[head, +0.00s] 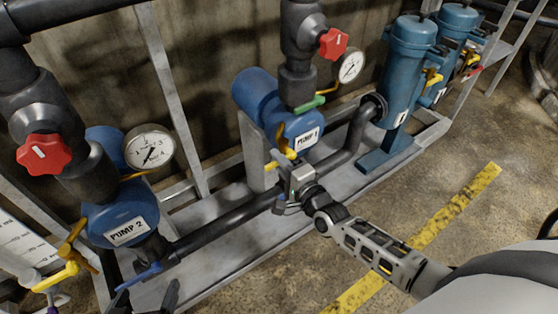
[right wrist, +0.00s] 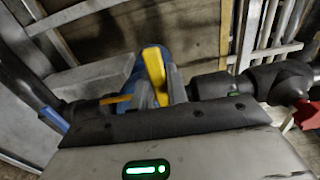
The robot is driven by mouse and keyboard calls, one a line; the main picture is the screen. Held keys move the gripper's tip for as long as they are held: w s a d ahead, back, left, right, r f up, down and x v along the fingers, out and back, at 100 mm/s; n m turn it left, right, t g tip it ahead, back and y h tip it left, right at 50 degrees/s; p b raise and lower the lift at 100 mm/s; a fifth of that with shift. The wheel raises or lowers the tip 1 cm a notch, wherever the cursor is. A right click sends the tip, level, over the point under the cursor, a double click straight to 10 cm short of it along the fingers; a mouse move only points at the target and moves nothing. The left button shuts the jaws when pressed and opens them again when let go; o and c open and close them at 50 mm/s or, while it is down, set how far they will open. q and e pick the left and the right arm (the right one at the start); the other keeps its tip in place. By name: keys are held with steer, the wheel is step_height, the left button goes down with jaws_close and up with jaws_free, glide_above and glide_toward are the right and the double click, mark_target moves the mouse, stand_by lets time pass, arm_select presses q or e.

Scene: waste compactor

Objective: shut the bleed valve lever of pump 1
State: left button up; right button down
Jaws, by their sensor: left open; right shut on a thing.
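Pump 1 (head: 307,140) is a blue pump with a white label, in the middle of the head view. A yellow lever (head: 282,138) shows at its lower left, just above my right gripper (head: 287,183). In the right wrist view a yellow lever (right wrist: 154,68) stands upright between the fingers, and the right gripper is shut on it. The fingers and wrist hide the lever's lower part and its pivot. My left gripper (head: 146,298) is open and empty at the bottom edge of the head view, below pump 2's label.
Pump 2 (head: 125,222) stands at the left, with a blue lever (head: 143,273) near my left gripper. A green lever (head: 309,104) and a gauge (head: 350,66) sit above pump 1. A black pipe (head: 225,228) runs between the pumps. Floor at the right is clear.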

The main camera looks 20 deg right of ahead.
steer(key=c, duration=1.4)
jaws_free()
steer(key=shift+s, duration=0.15)
steer(key=s+d, duration=0.1)
steer(key=s, duration=0.4)
steer(key=s+d, duration=0.1)
steer(key=s, duration=0.4)
steer(key=s+d, duration=0.1)
steer(key=s, duration=0.4)
steer(key=shift+s+p, duration=0.25)
steer(key=shift+p, duration=0.1)
